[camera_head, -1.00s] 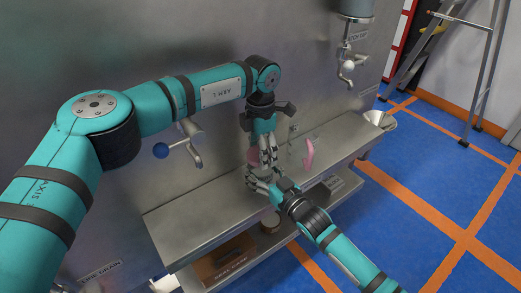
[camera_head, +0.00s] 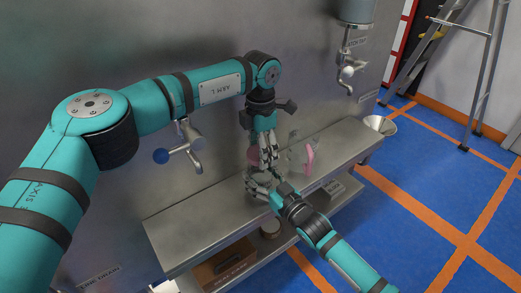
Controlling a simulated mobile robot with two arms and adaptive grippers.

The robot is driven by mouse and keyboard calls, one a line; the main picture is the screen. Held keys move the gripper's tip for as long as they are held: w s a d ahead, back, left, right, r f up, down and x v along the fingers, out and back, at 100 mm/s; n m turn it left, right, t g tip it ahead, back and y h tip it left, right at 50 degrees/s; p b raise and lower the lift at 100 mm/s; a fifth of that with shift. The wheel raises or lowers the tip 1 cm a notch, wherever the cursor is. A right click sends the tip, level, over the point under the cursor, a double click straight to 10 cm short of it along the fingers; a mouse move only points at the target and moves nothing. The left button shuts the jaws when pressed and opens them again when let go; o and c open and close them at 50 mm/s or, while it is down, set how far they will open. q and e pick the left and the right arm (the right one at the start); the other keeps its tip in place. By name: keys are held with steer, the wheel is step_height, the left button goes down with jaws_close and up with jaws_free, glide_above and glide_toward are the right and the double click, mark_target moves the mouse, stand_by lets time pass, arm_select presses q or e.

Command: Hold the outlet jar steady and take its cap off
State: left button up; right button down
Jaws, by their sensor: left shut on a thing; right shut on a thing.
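The outlet jar (camera_head: 257,183) is low on the steel bench, mostly hidden by gripper fingers, so its outline and contents cannot be made out. My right gripper (camera_head: 259,187) comes from the front right and is shut around the jar's side. My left gripper (camera_head: 267,163) points straight down from above, just over the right fingers, and is shut on the cap. The cap is hidden between the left fingers; whether it is apart from the jar cannot be told.
The steel bench (camera_head: 190,228) has bare surface left of the grippers. A reddish-pink thing (camera_head: 253,155) shows behind the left fingers, and a pink piece (camera_head: 309,159) stands to the right. A valve with a blue knob (camera_head: 161,156) juts from the tank wall. A lower shelf holds a brown box (camera_head: 225,265).

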arm_select(q)
steer(key=shift+r, duration=2)
arm_select(e)
steer(key=shift+c, duration=0.8)
jaws_free()
